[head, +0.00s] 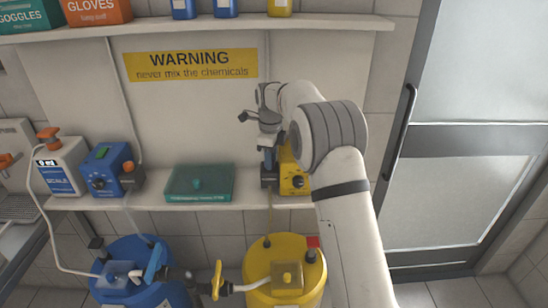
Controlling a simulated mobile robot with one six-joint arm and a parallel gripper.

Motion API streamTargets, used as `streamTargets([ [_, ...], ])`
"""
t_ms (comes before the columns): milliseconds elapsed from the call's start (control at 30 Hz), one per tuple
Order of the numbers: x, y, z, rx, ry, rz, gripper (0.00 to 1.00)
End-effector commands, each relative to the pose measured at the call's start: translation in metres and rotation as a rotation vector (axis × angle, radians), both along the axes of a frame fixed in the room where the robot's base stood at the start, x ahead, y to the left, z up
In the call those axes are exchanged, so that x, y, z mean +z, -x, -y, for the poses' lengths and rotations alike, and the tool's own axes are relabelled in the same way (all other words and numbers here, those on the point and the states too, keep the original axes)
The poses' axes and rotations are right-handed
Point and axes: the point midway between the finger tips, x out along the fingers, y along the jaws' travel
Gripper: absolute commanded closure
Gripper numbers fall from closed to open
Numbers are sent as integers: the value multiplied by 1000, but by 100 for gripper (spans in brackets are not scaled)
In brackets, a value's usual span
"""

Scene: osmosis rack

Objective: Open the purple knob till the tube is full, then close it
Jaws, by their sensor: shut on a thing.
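No purple knob shows clearly in the head view. My gripper (268,132) is at the left side of a yellow pump box (296,181) on the lower shelf, and points down. It is shut on a small dark part there, which the jaws mostly cover; I cannot tell its colour or how far it is turned. A thin yellowish line (269,217) hangs below this spot towards the yellow drum (258,292). I cannot make out a tube or its fill level.
A blue pump box (101,170), a white scale bottle (62,168) and a teal tray (199,184) stand on the lower shelf (230,202). A blue drum (150,297) with a yellow-handled valve (216,280) is below. A glass door (470,150) is at right.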

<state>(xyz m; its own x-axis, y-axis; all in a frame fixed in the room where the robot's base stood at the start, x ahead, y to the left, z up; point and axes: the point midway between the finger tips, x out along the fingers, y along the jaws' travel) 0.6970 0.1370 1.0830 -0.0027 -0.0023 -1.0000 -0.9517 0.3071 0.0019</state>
Motion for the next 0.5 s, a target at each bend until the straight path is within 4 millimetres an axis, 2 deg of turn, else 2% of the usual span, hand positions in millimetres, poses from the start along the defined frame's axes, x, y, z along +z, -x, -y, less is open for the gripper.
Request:
streamTargets([
  [500,4,-2,-5,422,-8,11,92],
])
